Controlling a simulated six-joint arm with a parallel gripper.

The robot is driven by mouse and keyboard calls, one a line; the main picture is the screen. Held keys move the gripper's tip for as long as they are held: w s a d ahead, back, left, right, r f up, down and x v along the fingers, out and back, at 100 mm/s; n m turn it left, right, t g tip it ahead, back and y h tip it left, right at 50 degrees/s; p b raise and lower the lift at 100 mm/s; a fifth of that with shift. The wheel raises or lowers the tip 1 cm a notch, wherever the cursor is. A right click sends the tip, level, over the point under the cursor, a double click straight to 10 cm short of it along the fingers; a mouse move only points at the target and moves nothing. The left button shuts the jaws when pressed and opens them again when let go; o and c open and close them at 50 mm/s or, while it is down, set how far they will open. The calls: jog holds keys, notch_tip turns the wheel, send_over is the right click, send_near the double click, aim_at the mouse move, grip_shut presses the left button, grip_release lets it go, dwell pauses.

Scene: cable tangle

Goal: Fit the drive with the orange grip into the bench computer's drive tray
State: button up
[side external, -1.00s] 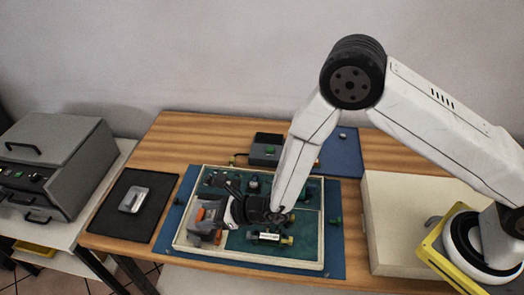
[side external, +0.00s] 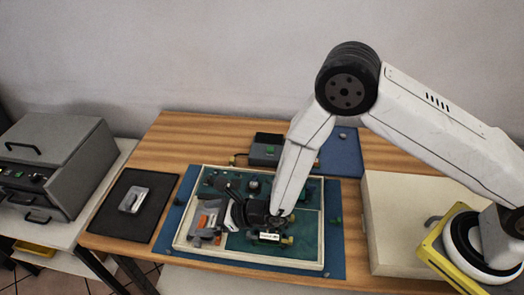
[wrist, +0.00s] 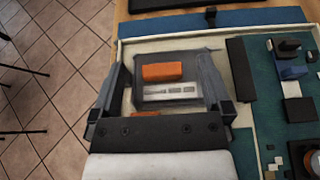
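The orange grip (wrist: 163,72) of a drive shows in the wrist view, beside a pale label (wrist: 170,91) on the drive. A grey surround (wrist: 205,62) lies around them, and a second orange patch shows partly near my gripper's base. The drive's grip (side external: 208,219) also shows in the side view, at the left end of the framed green board (side external: 272,243). My gripper (wrist: 163,85) is open, its fingers spread left and right of the drive with gaps visible. I cannot tell how deep the drive sits in the surround.
The board's pale rim (side external: 255,262) encloses several dark blocks and connectors on the right. A black mat (side external: 112,212) with a small silver case (side external: 133,199) lies to the left. A dark box with a green light (side external: 268,152) stands behind. A beige box (side external: 415,225) is right.

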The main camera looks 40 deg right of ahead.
jog(key=shift+r, duration=0.15)
jog(key=shift+r, duration=0.4)
jog(key=shift+s+d+r, duration=0.15)
jog(key=shift+r, duration=0.05)
jog(key=v, duration=1.1)
jog(key=shift+s, duration=0.3)
jog(key=shift+r, duration=0.1)
